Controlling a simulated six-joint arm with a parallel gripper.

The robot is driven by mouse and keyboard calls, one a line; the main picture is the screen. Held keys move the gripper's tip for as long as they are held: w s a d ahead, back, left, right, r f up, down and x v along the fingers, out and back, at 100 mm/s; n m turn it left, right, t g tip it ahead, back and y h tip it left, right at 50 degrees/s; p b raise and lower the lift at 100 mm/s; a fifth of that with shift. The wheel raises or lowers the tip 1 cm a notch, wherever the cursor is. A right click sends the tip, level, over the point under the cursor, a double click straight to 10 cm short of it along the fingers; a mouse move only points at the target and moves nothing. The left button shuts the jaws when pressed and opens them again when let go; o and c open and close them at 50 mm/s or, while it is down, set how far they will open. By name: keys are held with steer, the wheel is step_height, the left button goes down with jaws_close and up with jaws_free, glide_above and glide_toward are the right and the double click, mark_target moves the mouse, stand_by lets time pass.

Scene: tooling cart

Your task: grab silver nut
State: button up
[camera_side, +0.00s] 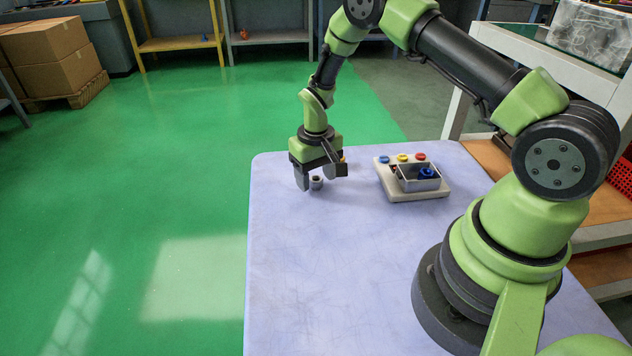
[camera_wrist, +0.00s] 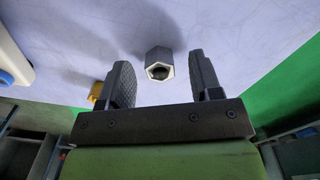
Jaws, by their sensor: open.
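The silver nut (camera_side: 317,183) is a small grey hexagonal piece standing on the pale lavender cart top near its far left corner. In the wrist view the silver nut (camera_wrist: 159,63) shows its hexagonal outline and dark hole, lying between and just beyond the fingertips. My gripper (camera_side: 318,178) is low over the top with its fingers apart, one to each side of the nut in the side view. In the wrist view my gripper (camera_wrist: 163,80) shows a gap on both sides of the nut, and no finger touches it there.
A white holder (camera_side: 411,194) with blue, yellow and red round pieces and a small metal tray (camera_side: 405,184) holding a blue piece stands right of my gripper. A yellow piece (camera_side: 344,162) sits close behind my right finger. The front of the cart top (camera_side: 330,270) is clear.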

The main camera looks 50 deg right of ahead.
steer(key=shift+f, duration=0.3)
steer(key=c, duration=1)
